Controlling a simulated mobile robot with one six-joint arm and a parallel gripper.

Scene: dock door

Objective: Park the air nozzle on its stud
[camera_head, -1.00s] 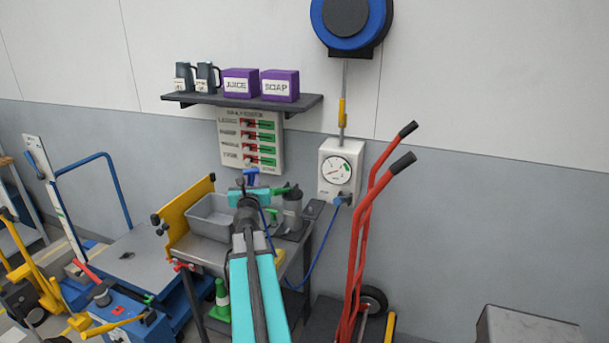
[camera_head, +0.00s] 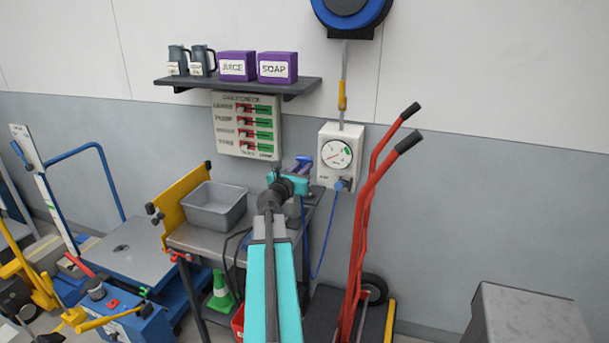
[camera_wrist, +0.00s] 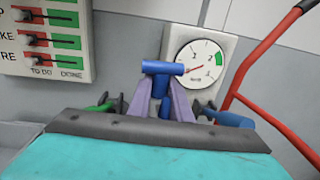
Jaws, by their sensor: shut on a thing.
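My gripper (camera_head: 297,170) is raised over the right end of the metal cart, left of the gauge box. In the wrist view its two purple fingers (camera_wrist: 163,90) are closed on the blue air nozzle (camera_wrist: 163,68), whose crosswise top shows above the fingertips. A blue hose (camera_head: 325,240) hangs in a loop from the gauge box's fitting up towards my gripper. The gauge box (camera_head: 340,155) is white with a round dial, and in the wrist view (camera_wrist: 190,40) it stands behind the nozzle. I cannot make out the stud; my gripper and wrist hide part of the cart.
A grey bin (camera_head: 214,207) sits on the cart (camera_head: 205,242). A red hand truck (camera_head: 362,230) stands close on the right. A dark shelf (camera_head: 235,86) with jugs and purple boxes is above, over a switch board (camera_head: 247,125).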

